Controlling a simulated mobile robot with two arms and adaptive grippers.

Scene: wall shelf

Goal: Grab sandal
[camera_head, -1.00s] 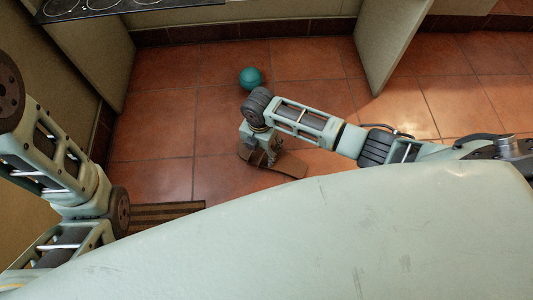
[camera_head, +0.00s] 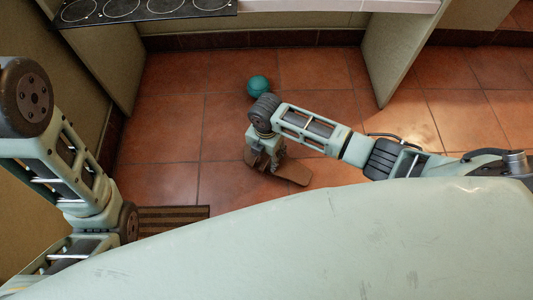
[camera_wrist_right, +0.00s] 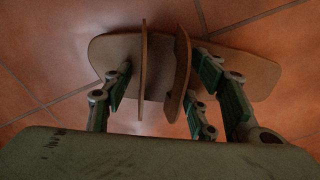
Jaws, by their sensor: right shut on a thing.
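The sandal (camera_head: 294,174) is brown and flat-soled, low over the tiled floor at the middle of the head view. My right gripper (camera_head: 268,163) reaches down onto it and covers part of it. In the right wrist view, the sandal (camera_wrist_right: 247,75) spans the picture, with two upright brown strap-like pieces near its middle. My right gripper (camera_wrist_right: 160,82) is shut on it, its green fingers on either side of these pieces. Whether the sole touches the floor cannot be told. Of my left arm only the links show; its gripper is out of view.
A teal ball (camera_head: 257,85) lies on the floor beyond my right gripper. A striped mat (camera_head: 172,219) lies at the lower left. A counter with a cooktop (camera_head: 140,8) and upright panels (camera_head: 398,50) bound the far side.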

